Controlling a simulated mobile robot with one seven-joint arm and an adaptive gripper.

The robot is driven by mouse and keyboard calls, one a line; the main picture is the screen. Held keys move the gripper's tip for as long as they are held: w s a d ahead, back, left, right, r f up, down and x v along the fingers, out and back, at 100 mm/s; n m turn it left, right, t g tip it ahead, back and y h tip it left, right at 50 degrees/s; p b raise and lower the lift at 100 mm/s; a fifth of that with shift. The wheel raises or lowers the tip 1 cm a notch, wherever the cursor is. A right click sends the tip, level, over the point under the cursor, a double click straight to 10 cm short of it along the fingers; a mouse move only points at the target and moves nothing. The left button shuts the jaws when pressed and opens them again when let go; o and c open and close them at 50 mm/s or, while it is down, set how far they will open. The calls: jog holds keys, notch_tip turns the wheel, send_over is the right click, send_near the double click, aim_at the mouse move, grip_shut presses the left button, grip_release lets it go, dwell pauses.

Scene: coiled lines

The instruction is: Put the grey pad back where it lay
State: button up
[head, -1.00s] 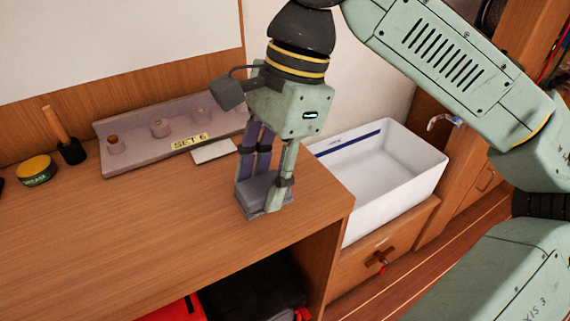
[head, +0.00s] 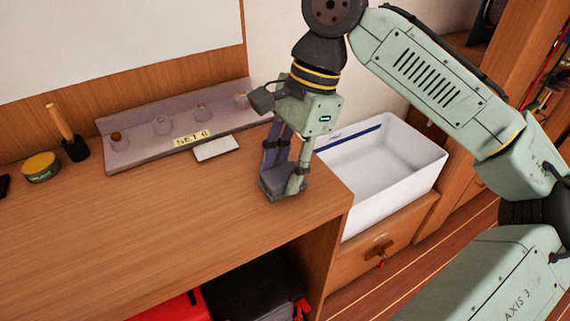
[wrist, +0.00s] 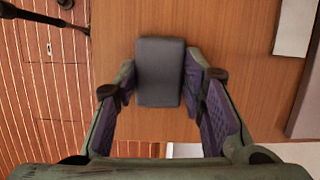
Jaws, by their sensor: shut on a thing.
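My gripper (head: 284,188) points down over the right end of the wooden counter. It is shut on the grey pad (head: 280,181), a dark grey rounded block. In the wrist view the pad (wrist: 160,70) sits between the two fingertips, with wood below it. The pad is close to the counter top (head: 150,230); I cannot tell whether it touches it. A flat white card (head: 217,149) lies on the counter, to the left of the gripper.
A grey rack with several pegs (head: 125,160), labelled "SET 6", stands along the back. A yellow-lidded tin (head: 41,166) and a wooden-handled brush (head: 65,130) are at left. A white basin (head: 375,185) stands right of the counter's edge. The counter's middle is clear.

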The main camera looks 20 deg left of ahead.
jog(key=o, duration=1.1)
jog(key=shift+f, duration=0.1)
jog(key=v, duration=1.2)
